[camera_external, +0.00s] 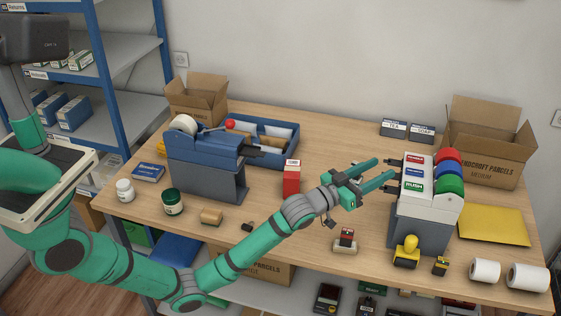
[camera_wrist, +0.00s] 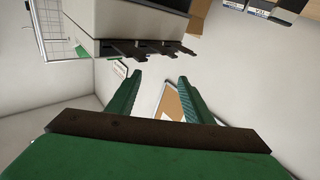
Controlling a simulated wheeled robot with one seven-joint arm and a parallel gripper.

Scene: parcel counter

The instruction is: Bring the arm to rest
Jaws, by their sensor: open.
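My arm, green with grey joints, reaches from the left across the front of the wooden table (camera_external: 270,118). My gripper (camera_external: 384,173) is open, its two green fingers apart with nothing between them. It is above the table, just left of the label dispenser (camera_external: 417,215) with red, blue and green rolls. In the wrist view my gripper (camera_wrist: 160,82) shows both fingers spread and empty. The dispenser's dark prongs (camera_wrist: 145,48) stand just beyond the fingertips there. I cannot tell whether a finger touches them.
A blue-grey tape machine (camera_external: 205,160) stands at left, and a red box (camera_external: 291,178) near the middle. An open carton (camera_external: 490,155) is at the back right. A yellow stamp (camera_external: 407,252), a red-topped stamp (camera_external: 346,240) and white rolls (camera_external: 527,277) line the front edge.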

